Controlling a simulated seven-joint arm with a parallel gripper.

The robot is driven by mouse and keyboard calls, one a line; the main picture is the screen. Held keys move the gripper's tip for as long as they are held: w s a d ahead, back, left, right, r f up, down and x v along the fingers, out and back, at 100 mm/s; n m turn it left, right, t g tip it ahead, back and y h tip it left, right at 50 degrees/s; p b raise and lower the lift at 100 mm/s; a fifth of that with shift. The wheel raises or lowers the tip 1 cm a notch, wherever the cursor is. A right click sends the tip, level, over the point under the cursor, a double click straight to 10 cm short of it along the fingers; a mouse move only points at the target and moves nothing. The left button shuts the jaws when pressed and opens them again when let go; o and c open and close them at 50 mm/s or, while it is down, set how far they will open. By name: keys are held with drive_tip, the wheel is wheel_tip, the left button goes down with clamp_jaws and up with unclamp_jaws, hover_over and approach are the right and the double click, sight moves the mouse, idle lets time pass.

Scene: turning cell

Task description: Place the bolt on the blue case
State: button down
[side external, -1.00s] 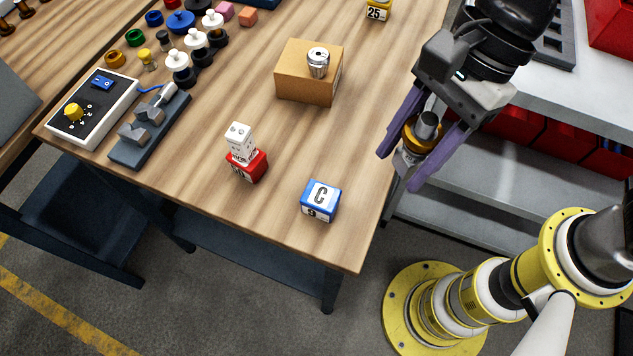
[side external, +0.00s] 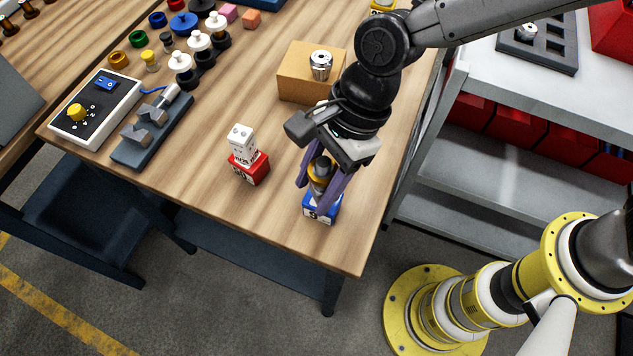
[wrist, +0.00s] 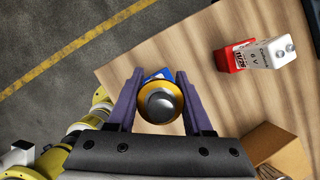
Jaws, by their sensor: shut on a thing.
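My gripper (side external: 322,186) is shut on the bolt (side external: 320,169), a piece with a grey top and an amber-gold collar. The bolt also shows between the two purple fingers in the wrist view (wrist: 160,101). The blue case (side external: 323,212), a small blue and white box, stands near the table's front right corner, directly below the bolt. In the wrist view only a blue corner of the case (wrist: 158,75) shows past the bolt. Fingers and bolt hide most of its top, so I cannot tell whether the bolt touches it.
A red case (side external: 249,168) with a white block (side external: 242,143) on it stands to the left. A cardboard box (side external: 305,75) with a metal part (side external: 321,65) on top is behind. The wooden table (side external: 255,210) is clear around the blue case.

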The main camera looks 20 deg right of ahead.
drive_tip(key=shift+f, duration=0.4)
drive_tip(key=shift+f, duration=0.1)
drive_tip(key=shift+c, duration=1.5)
unclamp_jaws()
drive_tip(key=shift+f, duration=0.15)
drive_tip(key=s+v, duration=0.1)
drive_tip(key=v, duration=1.1)
drive_tip(key=shift+w+r, duration=0.2)
drive_tip(key=shift+w, duration=0.25)
drive_tip(key=shift+d, duration=0.1)
